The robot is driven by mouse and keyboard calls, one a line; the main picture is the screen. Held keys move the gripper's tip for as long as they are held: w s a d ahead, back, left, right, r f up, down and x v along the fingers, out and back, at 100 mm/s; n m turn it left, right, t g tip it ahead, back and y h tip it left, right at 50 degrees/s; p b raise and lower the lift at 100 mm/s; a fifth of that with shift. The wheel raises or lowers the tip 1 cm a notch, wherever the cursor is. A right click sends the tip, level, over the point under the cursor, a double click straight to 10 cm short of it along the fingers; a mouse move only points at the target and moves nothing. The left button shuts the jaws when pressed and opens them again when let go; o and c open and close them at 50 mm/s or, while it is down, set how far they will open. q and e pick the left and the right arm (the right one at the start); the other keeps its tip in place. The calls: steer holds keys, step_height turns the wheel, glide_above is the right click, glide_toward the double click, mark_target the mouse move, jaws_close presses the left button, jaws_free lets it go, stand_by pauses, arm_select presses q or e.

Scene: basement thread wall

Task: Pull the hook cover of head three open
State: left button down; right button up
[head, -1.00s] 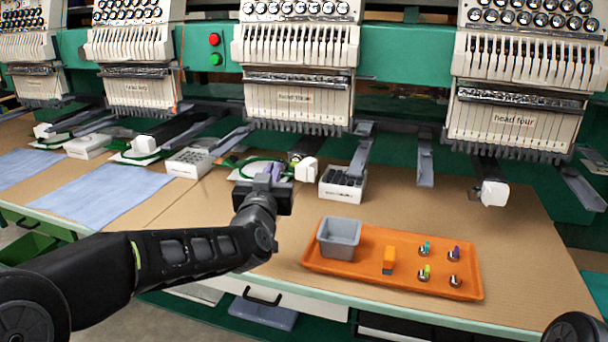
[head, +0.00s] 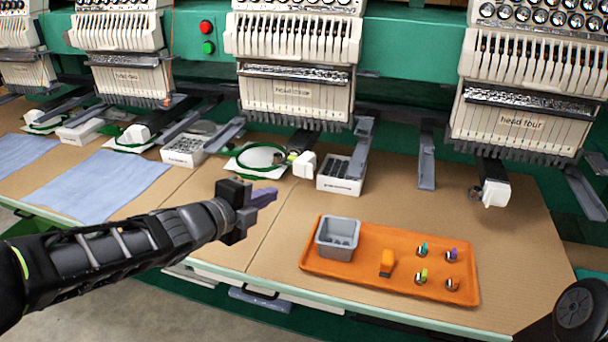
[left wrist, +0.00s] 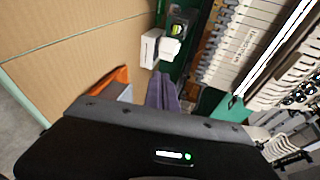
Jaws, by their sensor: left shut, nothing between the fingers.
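Head three (head: 292,92) is the white machine head in the middle of the head view. Its white hook cover (head: 304,165) stands swung to the right of the arm end below the needles. A yellow-green part (head: 291,158) shows uncovered beside it. In the left wrist view the hook cover (left wrist: 170,47) shows beyond the fingers, with the yellow-green part (left wrist: 177,29) in a dark opening. My left gripper (head: 270,195) is shut and empty, above the table in front of and left of the cover, apart from it. My right gripper is out of view.
A white compartment box (head: 338,176) stands right of the cover. A green hoop (head: 260,156) lies to its left. An orange tray (head: 345,280) with a grey bin (head: 337,236) and small parts lies front right. The cardboard-coloured table between is clear.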

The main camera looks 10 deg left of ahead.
arm_select(q)
steer(key=shift+w, duration=0.15)
steer(key=b, duration=0.2)
glide_toward(310, 173)
steer(key=f, duration=0.2)
steer(key=w, duration=0.2)
steer(key=w+d, duration=0.1)
steer(key=w, duration=0.1)
steer(key=w+d+p, duration=0.1)
steer(key=shift+w, duration=0.4)
